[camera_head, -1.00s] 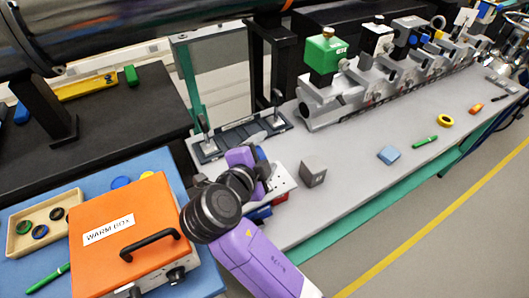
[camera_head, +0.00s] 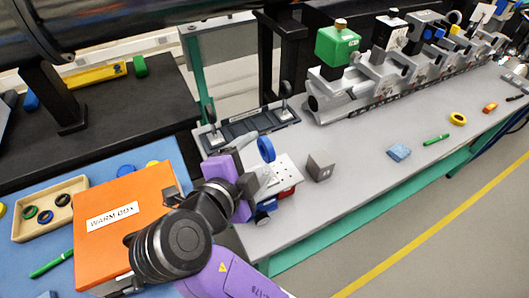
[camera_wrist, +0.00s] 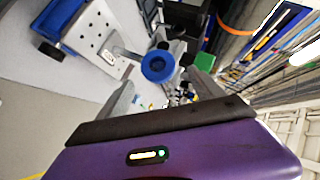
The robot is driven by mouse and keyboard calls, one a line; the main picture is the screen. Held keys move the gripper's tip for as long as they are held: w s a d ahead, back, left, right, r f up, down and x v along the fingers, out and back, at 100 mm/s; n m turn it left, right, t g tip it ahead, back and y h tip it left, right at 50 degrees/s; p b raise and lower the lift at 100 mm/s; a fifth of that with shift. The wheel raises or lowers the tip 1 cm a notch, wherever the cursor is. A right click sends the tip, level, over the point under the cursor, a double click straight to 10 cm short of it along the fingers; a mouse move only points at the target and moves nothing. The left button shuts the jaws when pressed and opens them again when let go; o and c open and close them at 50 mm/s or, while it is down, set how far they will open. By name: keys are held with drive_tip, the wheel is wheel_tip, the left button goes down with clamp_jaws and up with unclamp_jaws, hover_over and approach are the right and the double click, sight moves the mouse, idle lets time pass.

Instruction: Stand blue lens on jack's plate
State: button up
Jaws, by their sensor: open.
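The blue lens (camera_head: 266,149) is a blue ring standing upright at the left edge of the jack's plate (camera_head: 287,171), a pale, perforated top over blue and red parts. In the wrist view the lens (camera_wrist: 158,66) shows round, between and beyond the spread fingers of my gripper (camera_wrist: 165,78), with a visible gap on both sides. The plate (camera_wrist: 98,38) lies left of it there.
A grey cube (camera_head: 320,166) stands right of the jack. A dark tray with upright posts (camera_head: 248,125) lies behind. The orange warm box (camera_head: 120,225) is at the left near my arm. The bench front at right holds a blue block (camera_head: 399,152) and a green pen (camera_head: 436,139).

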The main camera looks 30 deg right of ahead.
drive_tip(key=shift+v, duration=1.15)
